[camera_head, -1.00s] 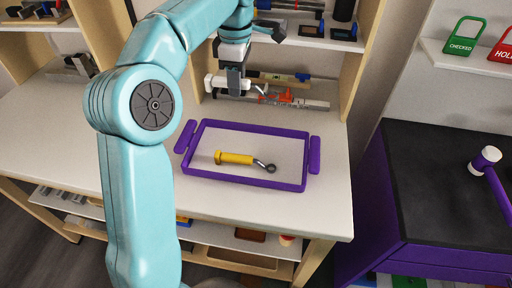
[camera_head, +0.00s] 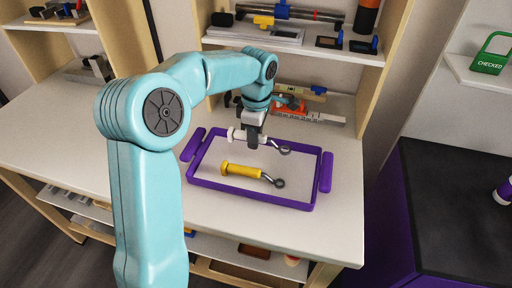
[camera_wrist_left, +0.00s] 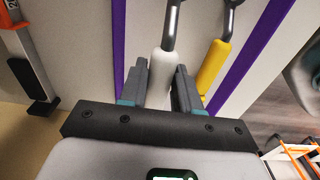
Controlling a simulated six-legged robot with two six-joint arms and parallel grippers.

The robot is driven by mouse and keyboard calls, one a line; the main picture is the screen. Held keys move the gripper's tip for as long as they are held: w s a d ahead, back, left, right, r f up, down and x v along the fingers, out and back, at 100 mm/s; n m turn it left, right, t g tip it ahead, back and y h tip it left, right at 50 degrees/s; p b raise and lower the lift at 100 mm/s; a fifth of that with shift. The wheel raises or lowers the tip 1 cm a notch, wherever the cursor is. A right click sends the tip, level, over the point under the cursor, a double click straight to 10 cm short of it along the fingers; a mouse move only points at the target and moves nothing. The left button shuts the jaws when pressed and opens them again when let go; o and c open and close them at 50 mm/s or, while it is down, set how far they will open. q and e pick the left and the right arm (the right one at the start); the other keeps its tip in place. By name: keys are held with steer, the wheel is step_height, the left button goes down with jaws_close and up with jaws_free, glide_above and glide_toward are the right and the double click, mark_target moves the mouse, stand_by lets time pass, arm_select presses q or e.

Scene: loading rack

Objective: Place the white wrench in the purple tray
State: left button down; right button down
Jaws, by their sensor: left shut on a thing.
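The white wrench, with a white handle and grey ring end, is in my left gripper (camera_head: 254,140). Its handle (camera_head: 237,134) sticks out left of the jaws and its ring end (camera_head: 285,150) to the right. The gripper is shut on the handle, above the far part of the purple tray (camera_head: 250,200). In the left wrist view the white handle (camera_wrist_left: 161,80) lies between the fingers. A yellow-handled wrench (camera_head: 243,171) lies in the tray, nearer the front; it also shows in the left wrist view (camera_wrist_left: 213,68). My right gripper is not in view.
Behind the tray, an orange tool and a long grey level (camera_head: 310,117) lie on the bench (camera_head: 325,225). A shelf (camera_head: 300,45) with tools overhangs the back. A dark-topped purple cabinet (camera_head: 450,210) stands at right. The tray's right half has free room.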

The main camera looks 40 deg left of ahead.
arm_select(q)
steer(key=f, duration=0.4)
steer(key=shift+w, duration=0.3)
steer(key=shift+s+f, duration=0.15)
steer(key=shift+f, duration=0.2)
steer(key=shift+f, duration=0.15)
steer(key=c, duration=0.8)
jaws_free()
